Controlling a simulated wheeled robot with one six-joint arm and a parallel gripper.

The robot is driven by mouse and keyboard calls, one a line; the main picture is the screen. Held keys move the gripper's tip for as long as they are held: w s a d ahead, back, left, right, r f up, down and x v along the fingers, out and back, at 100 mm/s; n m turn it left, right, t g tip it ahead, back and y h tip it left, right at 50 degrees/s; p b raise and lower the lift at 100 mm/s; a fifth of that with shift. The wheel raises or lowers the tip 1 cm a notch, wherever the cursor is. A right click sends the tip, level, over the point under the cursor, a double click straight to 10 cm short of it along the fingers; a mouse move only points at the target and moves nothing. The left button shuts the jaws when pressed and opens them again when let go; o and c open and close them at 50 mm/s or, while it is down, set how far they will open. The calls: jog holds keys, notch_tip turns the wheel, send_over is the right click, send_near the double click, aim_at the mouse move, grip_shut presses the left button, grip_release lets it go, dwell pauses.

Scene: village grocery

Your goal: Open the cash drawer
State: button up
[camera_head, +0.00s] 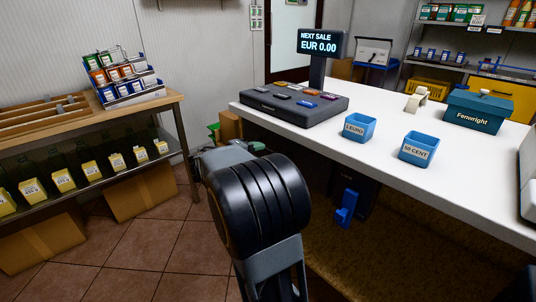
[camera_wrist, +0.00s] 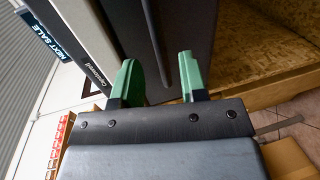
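The cash register (camera_head: 293,103) stands at the left end of the white counter; its display reads "NEXT SALE EUR 0.00". In the wrist view a dark grey front panel (camera_wrist: 212,35), apparently the cash drawer, fills the upper middle. A long raised bar, apparently its handle (camera_wrist: 189,68), runs along it. No opening gap is clear. The right finger appears close to the bar; contact cannot be told. In the head view my arm hides most of this area.
Blue coin trays marked 1 euro (camera_head: 359,128) and 50 cent (camera_head: 418,149) and a teal Fenwright box (camera_head: 477,110) sit on the counter (camera_head: 300,133). A product shelf (camera_head: 90,125) is at left. Tiled floor (camera_head: 140,250) is clear between shelf and counter.

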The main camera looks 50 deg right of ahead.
aim_at(268, 150)
jog(key=shift+b+x, duration=0.4)
jog(key=shift+x, duration=2.05)
jog(key=shift+c, duration=0.5)
grip_shut()
